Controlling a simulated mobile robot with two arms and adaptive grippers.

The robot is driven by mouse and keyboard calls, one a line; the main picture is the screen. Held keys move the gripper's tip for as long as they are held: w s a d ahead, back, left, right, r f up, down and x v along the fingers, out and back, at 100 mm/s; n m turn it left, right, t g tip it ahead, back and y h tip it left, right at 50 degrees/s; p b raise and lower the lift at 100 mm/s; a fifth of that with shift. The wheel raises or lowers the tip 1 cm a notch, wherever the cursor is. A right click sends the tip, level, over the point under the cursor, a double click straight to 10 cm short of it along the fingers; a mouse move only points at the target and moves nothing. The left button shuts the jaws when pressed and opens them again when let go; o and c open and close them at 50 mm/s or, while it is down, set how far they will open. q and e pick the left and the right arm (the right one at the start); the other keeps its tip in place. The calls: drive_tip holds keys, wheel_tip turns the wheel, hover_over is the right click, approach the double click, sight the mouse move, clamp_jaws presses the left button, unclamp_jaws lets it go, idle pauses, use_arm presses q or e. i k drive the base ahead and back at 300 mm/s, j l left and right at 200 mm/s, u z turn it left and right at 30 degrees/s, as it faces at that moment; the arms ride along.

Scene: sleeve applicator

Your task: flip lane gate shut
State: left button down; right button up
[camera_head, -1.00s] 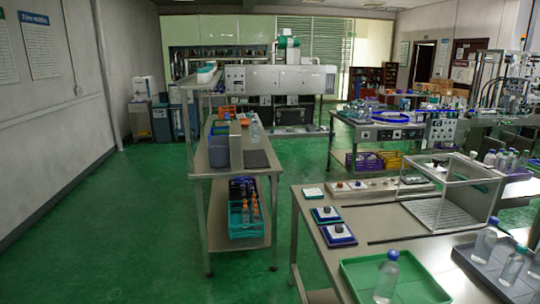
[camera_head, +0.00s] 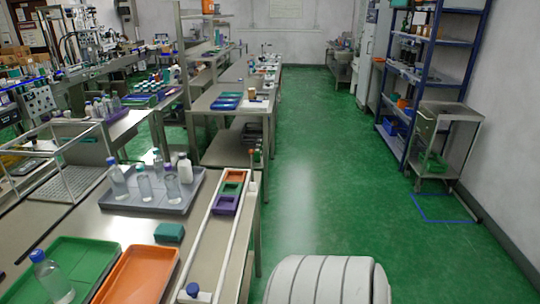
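A lane between two long white rails (camera_head: 206,231) runs along the right edge of the near workbench. Small orange, green and purple trays (camera_head: 225,205) sit at its far end. A blue knob (camera_head: 193,290) stands at its near end, at the bottom of the picture. A thin post with an orange-red top (camera_head: 252,157) stands at the far end. I cannot tell which part is the lane gate or whether it is open or shut. Neither gripper is in view.
The workbench (camera_head: 110,226) holds a green tray (camera_head: 88,254) with a bottle, an orange tray (camera_head: 140,277), a grey tray (camera_head: 178,206) with several bottles and a teal block (camera_head: 169,233). A clear green aisle (camera_head: 315,170) lies right of it. A blue shelf rack (camera_head: 437,75) and steel cart (camera_head: 450,125) stand right.

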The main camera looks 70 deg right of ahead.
sight(251, 151)
drive_tip(key=z, duration=2.2)
